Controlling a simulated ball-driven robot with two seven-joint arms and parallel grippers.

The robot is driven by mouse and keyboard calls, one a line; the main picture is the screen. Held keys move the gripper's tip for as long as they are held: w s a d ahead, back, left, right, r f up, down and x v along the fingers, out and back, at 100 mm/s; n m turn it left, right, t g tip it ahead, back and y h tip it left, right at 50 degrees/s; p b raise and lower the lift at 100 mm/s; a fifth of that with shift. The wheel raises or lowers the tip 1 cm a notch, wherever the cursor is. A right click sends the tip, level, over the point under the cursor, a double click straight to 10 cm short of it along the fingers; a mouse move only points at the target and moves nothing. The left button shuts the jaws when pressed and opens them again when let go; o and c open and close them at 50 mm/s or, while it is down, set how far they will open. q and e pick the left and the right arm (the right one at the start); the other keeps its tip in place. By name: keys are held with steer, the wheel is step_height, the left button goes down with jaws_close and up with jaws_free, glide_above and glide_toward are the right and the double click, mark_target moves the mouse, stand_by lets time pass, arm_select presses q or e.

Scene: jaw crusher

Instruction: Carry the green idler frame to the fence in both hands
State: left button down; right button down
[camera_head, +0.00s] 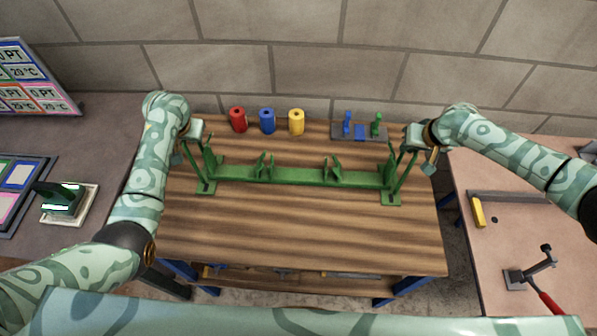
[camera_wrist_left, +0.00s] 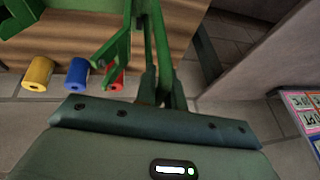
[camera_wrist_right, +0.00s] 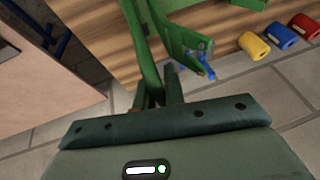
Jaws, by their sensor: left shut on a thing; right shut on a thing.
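The green idler frame (camera_head: 297,176) lies across the middle of the wooden table, with upright brackets along its bar and a foot plate at each end. My left gripper (camera_head: 184,152) is shut on the upright at the frame's left end; the left wrist view shows the fingers (camera_wrist_left: 160,98) around the green bar. My right gripper (camera_head: 418,148) is shut on the upright at the right end, and the right wrist view shows its fingers (camera_wrist_right: 157,98) around the bar. I cannot tell whether the feet touch the tabletop. No fence can be made out.
Red (camera_head: 238,120), blue (camera_head: 267,121) and yellow (camera_head: 296,121) rollers stand at the table's back edge, beside a dark tray (camera_head: 345,133) with blue and green parts. The wooden tabletop (camera_head: 300,232) is clear in front. Benches stand left and right; a block wall is behind.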

arm_select(q)
steer(key=shift+w+r, duration=0.2)
steer(key=shift+r, duration=0.05)
arm_select(e)
steer(key=shift+w+r, duration=0.25)
steer(key=shift+r, duration=0.05)
